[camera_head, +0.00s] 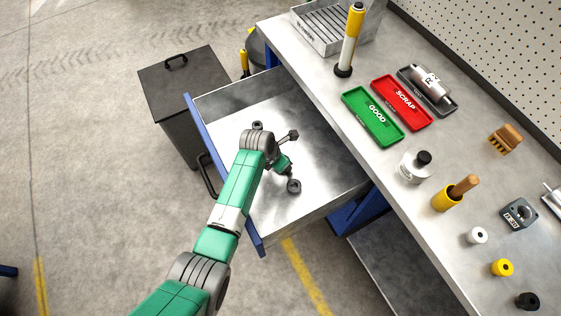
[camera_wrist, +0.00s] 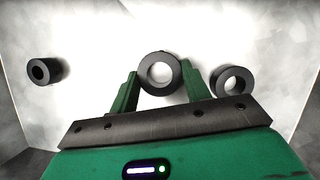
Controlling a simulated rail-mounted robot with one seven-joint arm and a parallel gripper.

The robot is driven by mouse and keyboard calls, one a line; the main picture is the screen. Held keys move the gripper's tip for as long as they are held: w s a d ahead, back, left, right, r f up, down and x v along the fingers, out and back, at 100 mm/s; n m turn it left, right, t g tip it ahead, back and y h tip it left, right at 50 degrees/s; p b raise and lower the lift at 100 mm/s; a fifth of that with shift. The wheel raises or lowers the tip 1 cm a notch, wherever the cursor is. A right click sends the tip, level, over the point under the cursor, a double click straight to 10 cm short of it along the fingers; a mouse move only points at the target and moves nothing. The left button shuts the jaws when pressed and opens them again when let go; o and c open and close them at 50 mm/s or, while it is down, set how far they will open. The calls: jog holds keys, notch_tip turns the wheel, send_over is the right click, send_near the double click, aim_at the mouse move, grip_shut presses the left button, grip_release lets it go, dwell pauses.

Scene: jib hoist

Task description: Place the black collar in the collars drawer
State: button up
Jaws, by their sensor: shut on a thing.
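The collars drawer (camera_head: 330,160) is pulled open, with a bare metal floor, and my gripper (camera_head: 289,174) reaches down inside it. In the wrist view my gripper (camera_wrist: 160,88) is shut on a black collar (camera_wrist: 160,56), which sits between the green fingertips with its hole facing the camera. It looks low, near the drawer floor; I cannot tell whether it touches. Another dark collar (camera_wrist: 217,77) is close to the right finger, and a third dark collar (camera_wrist: 57,70) lies apart to the left. In the head view a dark ring (camera_head: 294,187) shows at the fingertips.
The workbench (camera_head: 375,165) carries a green GOOD tray (camera_head: 358,103), a red SCRAP tray (camera_head: 412,112), and a white collar (camera_head: 476,236), yellow collar (camera_head: 502,267) and black collar (camera_head: 527,301). The drawer walls surround my gripper. A dark bin (camera_head: 175,85) stands beside the drawer.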

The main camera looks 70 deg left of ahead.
jog(key=shift+f, duration=0.1)
jog(key=o, duration=1.2)
jog(key=shift+c, duration=0.2)
jog(key=p+v, duration=0.6)
jog(key=v, duration=0.6)
